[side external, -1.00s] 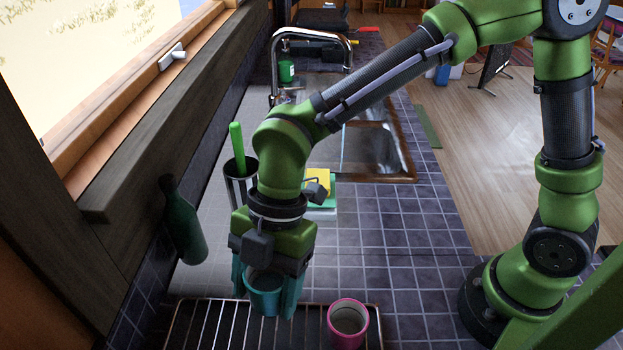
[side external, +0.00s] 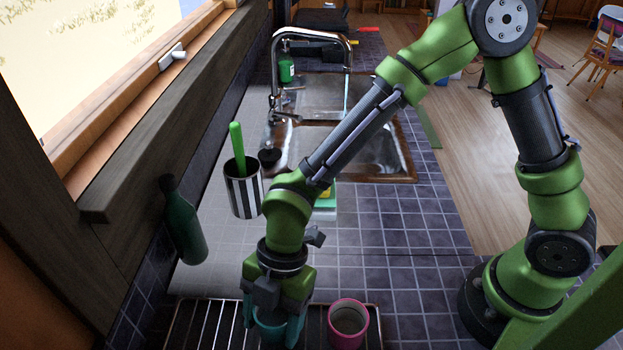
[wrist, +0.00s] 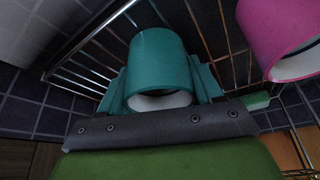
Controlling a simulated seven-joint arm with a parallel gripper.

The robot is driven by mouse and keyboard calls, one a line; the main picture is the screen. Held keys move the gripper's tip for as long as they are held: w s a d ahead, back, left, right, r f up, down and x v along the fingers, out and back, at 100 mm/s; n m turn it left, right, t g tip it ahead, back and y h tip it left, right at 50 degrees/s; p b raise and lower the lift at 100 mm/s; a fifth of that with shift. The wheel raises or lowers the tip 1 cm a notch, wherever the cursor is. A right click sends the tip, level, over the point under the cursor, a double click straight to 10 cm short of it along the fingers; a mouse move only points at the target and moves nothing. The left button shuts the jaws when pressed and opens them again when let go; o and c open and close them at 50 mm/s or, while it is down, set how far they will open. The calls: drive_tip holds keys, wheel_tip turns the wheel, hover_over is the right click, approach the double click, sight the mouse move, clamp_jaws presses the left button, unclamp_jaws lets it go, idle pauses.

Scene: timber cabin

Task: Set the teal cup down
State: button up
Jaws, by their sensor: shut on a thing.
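The teal cup (side external: 270,330) is between the fingers of my gripper (side external: 277,328), low at the wire rack near the bottom edge of the side view. In the wrist view the teal cup (wrist: 160,65) sits between the two teal fingers (wrist: 160,85), which are shut on it. The rack's wires show behind the cup. I cannot tell whether its base touches the rack. A pink cup (side external: 347,322) stands upright to the right of my gripper, apart from the teal cup; it also shows at the upper right of the wrist view (wrist: 280,35).
The wire rack (side external: 203,325) has bare wires left of my gripper. A striped holder (side external: 243,190) with a green handle and a dark green bottle (side external: 184,225) stand behind to the left. The sink (side external: 370,150) lies farther back. The tiled counter (side external: 400,245) is clear on the right.

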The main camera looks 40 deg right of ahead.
drive_tip(key=shift+f, duration=0.1)
drive_tip(key=o, duration=1.1)
drive_tip(key=v, duration=1.1)
drive_tip(key=s+d+r+m+t, duration=0.1)
drive_tip(key=d+r+m+t, duration=0.2)
drive_tip(key=d+m, duration=0.5)
drive_tip(key=s+d+r+m+t+h, duration=0.1)
drive_tip(key=d+r+m+t, duration=0.2)
drive_tip(key=d+m, duration=0.6)
drive_tip(key=s+d+r+m+t+h, duration=0.1)
drive_tip(key=d+r+m+t, duration=0.1)
drive_tip(key=d+m, duration=0.6)
drive_tip(key=shift+d+r+m+t, duration=0.2)
drive_tip(key=shift+r+m, duration=0.2)
drive_tip(key=shift+r, duration=0.05)
drive_tip(key=shift+d+r+m+t, duration=0.2)
drive_tip(key=shift+r+m, duration=0.2)
drive_tip(key=shift+r, duration=0.05)
